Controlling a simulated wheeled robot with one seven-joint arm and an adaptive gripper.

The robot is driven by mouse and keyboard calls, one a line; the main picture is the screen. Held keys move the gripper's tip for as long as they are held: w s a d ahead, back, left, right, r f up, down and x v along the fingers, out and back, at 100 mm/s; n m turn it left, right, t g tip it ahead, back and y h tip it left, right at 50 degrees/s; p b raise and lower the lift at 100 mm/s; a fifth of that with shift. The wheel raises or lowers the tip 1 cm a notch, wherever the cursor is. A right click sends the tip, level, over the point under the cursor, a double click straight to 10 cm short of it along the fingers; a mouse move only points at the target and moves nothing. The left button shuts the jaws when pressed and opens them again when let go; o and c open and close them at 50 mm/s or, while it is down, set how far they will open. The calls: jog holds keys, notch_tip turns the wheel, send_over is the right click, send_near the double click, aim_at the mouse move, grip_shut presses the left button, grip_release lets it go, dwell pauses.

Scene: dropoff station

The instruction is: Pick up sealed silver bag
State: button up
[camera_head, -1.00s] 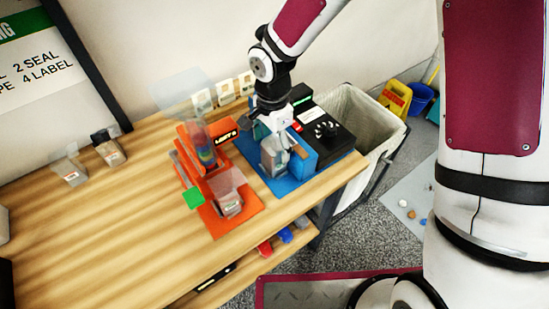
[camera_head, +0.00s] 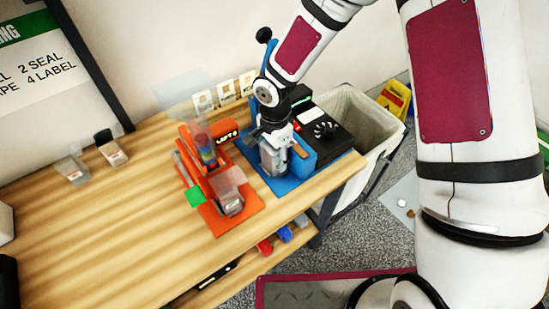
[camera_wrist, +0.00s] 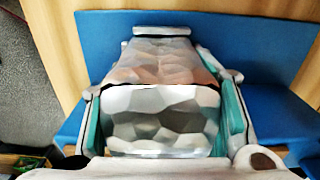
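The silver bag (camera_wrist: 160,120) has a faceted, shiny grey surface in the wrist view. It stands at the blue station (camera_head: 283,184) on the bench, and in the head view it shows only partly below my gripper. My gripper (camera_wrist: 163,118) points down over the bag. Its two fingers with teal pads lie on either side of the bag, spread wide and close to its sides. I see no clear grip on it. The bag's far end reaches toward the blue wall (camera_wrist: 265,45) in the wrist view.
An orange station (camera_head: 232,205) with a clear bin stands left of the blue one. A black device (camera_head: 325,130) sits close on the right. A lined bin (camera_head: 365,125) stands beyond the bench's right end. The bench's left part (camera_head: 110,220) is mostly clear.

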jog(key=c, duration=0.4)
jog(key=shift+o, duration=0.2)
